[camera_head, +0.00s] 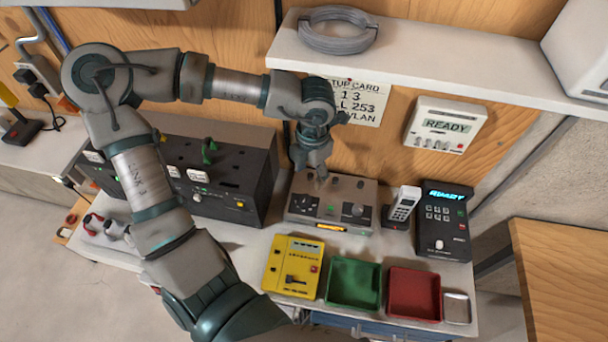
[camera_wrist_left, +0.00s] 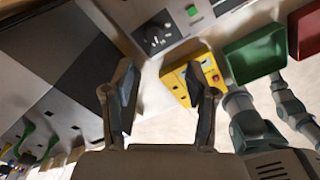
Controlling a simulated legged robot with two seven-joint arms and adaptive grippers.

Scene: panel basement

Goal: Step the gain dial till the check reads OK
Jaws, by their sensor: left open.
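A grey control box (camera_head: 331,190) stands on the bench. It has a dark dial (camera_head: 304,201) at its left, a round knob (camera_head: 357,209) at its right and a lit orange strip on its front edge. The left dial with its scale marks also shows in the left wrist view (camera_wrist_left: 155,38). The labels are too small to read, so I cannot tell which is the gain dial. My left gripper (camera_head: 320,177) is over the rear left of the box, pointing down. Its two fingers (camera_wrist_left: 162,105) are apart and empty.
A wall display (camera_head: 445,125) and a black keypad unit (camera_head: 445,219) both read READY. A handset (camera_head: 402,206) stands between the box and keypad. A yellow box (camera_head: 293,266), green tray (camera_head: 353,285) and red tray (camera_head: 414,294) line the front. A black cabinet (camera_head: 226,172) stands left.

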